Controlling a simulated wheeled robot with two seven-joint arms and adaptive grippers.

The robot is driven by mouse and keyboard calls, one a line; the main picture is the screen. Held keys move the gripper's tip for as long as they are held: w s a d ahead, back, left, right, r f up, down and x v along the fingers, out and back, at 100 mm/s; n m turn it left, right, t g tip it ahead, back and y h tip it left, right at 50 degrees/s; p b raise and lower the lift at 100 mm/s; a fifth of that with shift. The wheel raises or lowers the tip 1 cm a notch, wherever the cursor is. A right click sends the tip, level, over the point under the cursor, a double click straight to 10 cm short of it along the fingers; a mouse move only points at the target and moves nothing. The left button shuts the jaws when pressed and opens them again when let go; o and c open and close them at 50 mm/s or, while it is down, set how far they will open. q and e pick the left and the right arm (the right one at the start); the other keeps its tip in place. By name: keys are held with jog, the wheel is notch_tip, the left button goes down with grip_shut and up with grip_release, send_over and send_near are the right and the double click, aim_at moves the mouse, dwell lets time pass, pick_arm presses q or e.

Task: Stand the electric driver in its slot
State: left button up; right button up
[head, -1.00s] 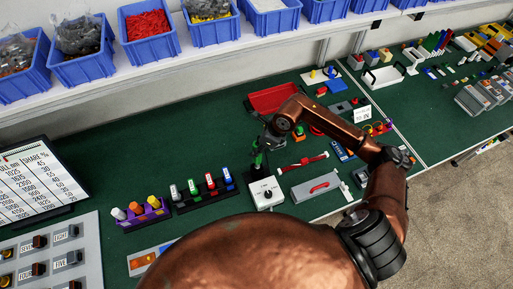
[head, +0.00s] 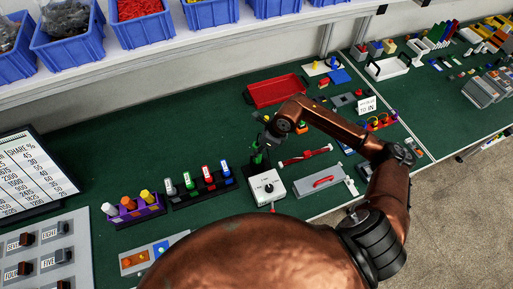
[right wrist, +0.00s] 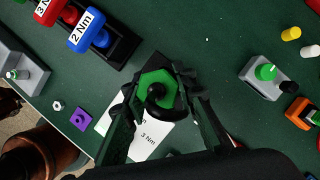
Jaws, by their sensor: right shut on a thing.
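My right gripper (head: 262,146) points down behind the white box with a black dial (head: 267,187). It is shut on the green and black electric driver (head: 258,161), which looks roughly upright. In the right wrist view the driver (right wrist: 157,92) shows its green hexagonal end with a black hook between the fingers (right wrist: 160,103). My left gripper is not in view.
A black rack (head: 203,194) of coloured, labelled drivers stands to the left, with a purple rack (head: 140,214) beyond it. A red tray (head: 277,92) lies behind. A red-and-white tool (head: 305,156) and a grey case (head: 318,183) lie to the right.

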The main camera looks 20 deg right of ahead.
jog(key=shift+f, duration=0.55)
jog(key=shift+f+b, duration=0.3)
jog(key=shift+b, duration=0.35)
jog(key=o, duration=1.2)
jog(key=v, duration=1.2)
jog(key=shift+s, duration=0.1)
